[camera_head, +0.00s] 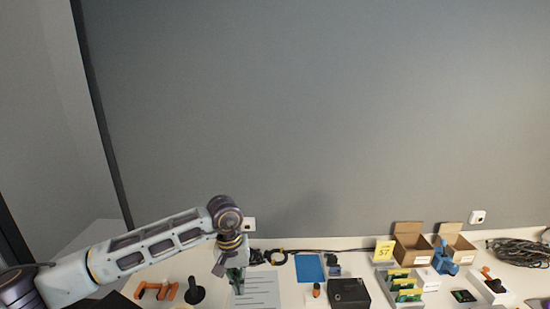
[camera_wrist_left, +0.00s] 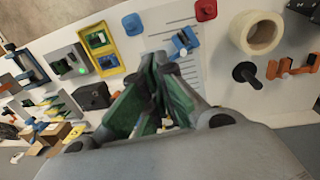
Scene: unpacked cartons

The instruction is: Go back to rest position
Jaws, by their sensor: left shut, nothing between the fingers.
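My left arm comes in from the left in the head view and reaches over the table. My left gripper (camera_head: 235,282) points down above a white printed sheet (camera_head: 262,288). It is shut and empty, and its fingers partly cover the sheet. In the left wrist view the green-sided fingers of the left gripper (camera_wrist_left: 158,62) come together at their tips, with the sheet (camera_wrist_left: 178,40) behind them. My right gripper is in neither view.
Orange and black tools (camera_head: 156,291) lie left of the gripper. A blue sheet (camera_head: 309,268), a black box (camera_head: 349,292), open cartons (camera_head: 412,244) and a cable coil (camera_head: 519,251) stand to the right. A wide tape roll (camera_wrist_left: 257,33) shows in the wrist view. The wall is behind.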

